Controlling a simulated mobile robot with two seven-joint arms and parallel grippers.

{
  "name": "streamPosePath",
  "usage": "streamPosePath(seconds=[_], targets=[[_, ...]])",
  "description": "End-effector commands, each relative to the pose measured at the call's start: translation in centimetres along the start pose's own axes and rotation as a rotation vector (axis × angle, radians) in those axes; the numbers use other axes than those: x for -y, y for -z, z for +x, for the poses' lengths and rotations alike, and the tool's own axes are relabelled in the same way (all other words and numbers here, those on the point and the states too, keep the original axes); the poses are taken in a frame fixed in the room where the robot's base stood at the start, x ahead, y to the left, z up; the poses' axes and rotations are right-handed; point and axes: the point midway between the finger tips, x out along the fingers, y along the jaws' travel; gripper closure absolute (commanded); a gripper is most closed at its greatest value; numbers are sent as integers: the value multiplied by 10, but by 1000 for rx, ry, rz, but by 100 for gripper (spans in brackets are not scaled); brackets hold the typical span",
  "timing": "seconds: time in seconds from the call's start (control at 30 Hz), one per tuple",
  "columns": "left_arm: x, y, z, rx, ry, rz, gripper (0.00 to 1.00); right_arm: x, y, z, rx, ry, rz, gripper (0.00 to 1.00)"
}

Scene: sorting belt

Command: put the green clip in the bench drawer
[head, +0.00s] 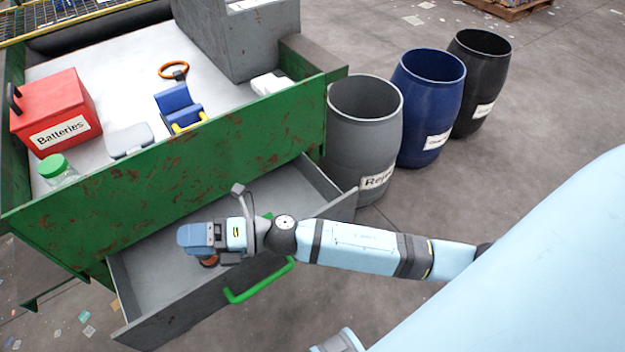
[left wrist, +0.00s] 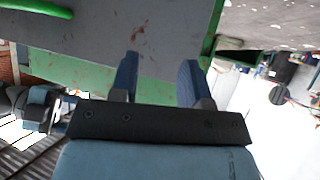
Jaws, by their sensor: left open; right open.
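The bench drawer (head: 160,283) is pulled out from the green bench, with its grey inside showing and a green handle (head: 260,281) on its front. My right gripper (head: 205,256) is over the open drawer, seen from above, and it is open. A small green bit (head: 267,216) shows behind my right wrist; it is mostly hidden, and I cannot tell whether it is the green clip. Nothing else that is clearly the clip shows. My left gripper (left wrist: 160,82) is open and empty in the left wrist view, with a green and grey surface beyond its fingers.
On the bench top are a red Batteries box (head: 62,112), a green-lidded jar (head: 57,170), a blue and yellow item (head: 178,106) and an orange ring (head: 173,70). Grey (head: 364,135), blue (head: 428,105) and black (head: 478,80) barrels stand right of the bench.

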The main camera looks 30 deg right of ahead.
Motion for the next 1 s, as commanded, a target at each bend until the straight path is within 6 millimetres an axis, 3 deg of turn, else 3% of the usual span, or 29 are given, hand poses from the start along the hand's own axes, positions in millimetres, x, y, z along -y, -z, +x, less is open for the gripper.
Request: streamPosePath(seconds=[0.1, 0.23, 0.4, 0.53, 0.7, 1.0], targets=[[0, 1, 0, -1, 0, 0, 57, 3, -11, -29, 310, -17, 436, 39], [0, 1, 0, -2, 0, 0, 57, 37, -14, -84, 642, -6, 913, 39], [0, 2, 0, -3, 0, 1, 57, 83, 17, -165, 1015, 8, 1451, 39], [0, 2, 0, -3, 0, 1, 57, 102, 48, -209, 1202, 12, 1717, 39], [0, 1, 0, -3, 0, 1, 57, 110, 69, -234, 1307, 12, 1868, 39], [0, 2, -1, -2, 0, 1, 57, 110, 70, -234, 1313, 13, 1876, 39]])
